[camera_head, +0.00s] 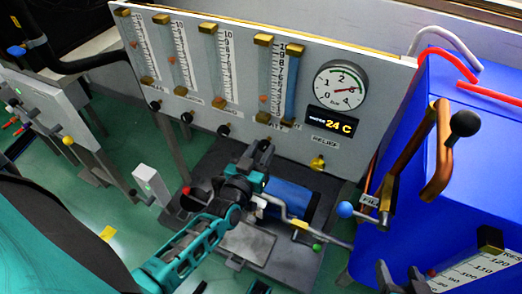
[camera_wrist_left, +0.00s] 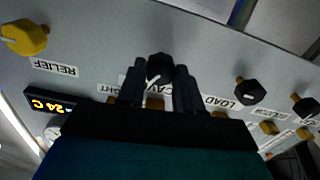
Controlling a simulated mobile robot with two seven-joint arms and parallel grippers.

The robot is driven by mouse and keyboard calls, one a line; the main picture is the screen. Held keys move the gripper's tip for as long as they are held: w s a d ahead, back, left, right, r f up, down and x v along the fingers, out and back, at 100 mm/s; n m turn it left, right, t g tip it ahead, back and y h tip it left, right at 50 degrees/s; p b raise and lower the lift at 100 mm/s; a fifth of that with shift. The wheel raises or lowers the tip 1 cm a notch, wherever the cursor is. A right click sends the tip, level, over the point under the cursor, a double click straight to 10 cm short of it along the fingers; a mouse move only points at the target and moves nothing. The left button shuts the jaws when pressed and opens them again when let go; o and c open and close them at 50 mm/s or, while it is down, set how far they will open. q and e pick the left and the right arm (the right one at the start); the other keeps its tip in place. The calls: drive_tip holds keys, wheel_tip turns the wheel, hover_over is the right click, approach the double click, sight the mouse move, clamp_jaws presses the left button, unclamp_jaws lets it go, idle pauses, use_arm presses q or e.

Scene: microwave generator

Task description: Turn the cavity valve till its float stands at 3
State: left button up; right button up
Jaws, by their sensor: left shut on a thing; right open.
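My left gripper (camera_wrist_left: 160,85) is shut on this knob, one finger on each side. In the head view my left gripper (camera_head: 262,152) reaches the panel's lower edge, below the cavity flow tube (camera_head: 270,80). The tube's orange float (camera_head: 263,98) stands low on the scale; its exact number is too small to read. My right gripper (camera_head: 402,278) is open and empty at the bottom right.
The load knob (camera_wrist_left: 249,92) and yellow relief knob (camera_wrist_left: 25,37) flank the cavity knob. A pressure gauge (camera_head: 341,85) and a 24 C display (camera_head: 331,122) are on the panel. A blue tank (camera_head: 460,140) with copper pipe (camera_head: 440,150) stands at the right.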

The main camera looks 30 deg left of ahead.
use_arm(q)
drive_tip(key=shift+c, duration=0.9)
drive_tip(key=shift+r+n+p, duration=0.1)
drive_tip(key=shift+n+p, duration=0.2)
drive_tip(key=shift+p, duration=0.05)
drive_tip(key=o, duration=1)
drive_tip(key=shift+o, duration=0.2)
drive_tip(key=s+p, duration=0.2)
drive_tip(key=s, duration=1.1)
drive_tip(key=shift+d, duration=0.35)
